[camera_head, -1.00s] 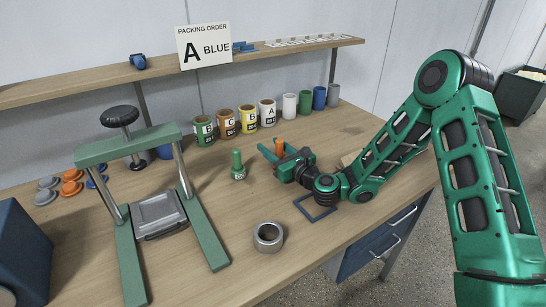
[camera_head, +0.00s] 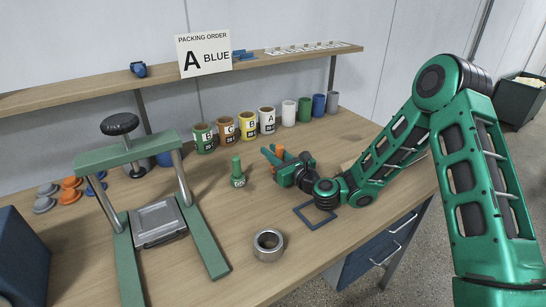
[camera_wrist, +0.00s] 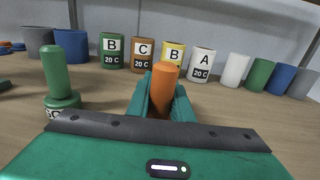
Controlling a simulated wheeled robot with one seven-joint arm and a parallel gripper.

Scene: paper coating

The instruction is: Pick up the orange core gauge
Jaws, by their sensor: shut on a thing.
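The orange core gauge (camera_wrist: 163,88) stands upright between the two green fingers of my gripper (camera_wrist: 160,95) in the wrist view. The fingers are shut on it. In the head view the orange gauge (camera_head: 278,151) shows at my gripper (camera_head: 276,156), low over the table; I cannot tell whether its base is lifted. Its lower part is hidden by the gripper. A green core gauge (camera_head: 237,173) stands upright on the table left of my gripper, apart from it. The green gauge also shows in the wrist view (camera_wrist: 54,75).
Labelled cans, including a white can (camera_head: 267,120), and several plain cylinders such as a blue cylinder (camera_head: 319,105) stand behind the gripper. A green press (camera_head: 126,157) stands at the left. A metal ring (camera_head: 268,244) and blue frame (camera_head: 316,213) lie in front.

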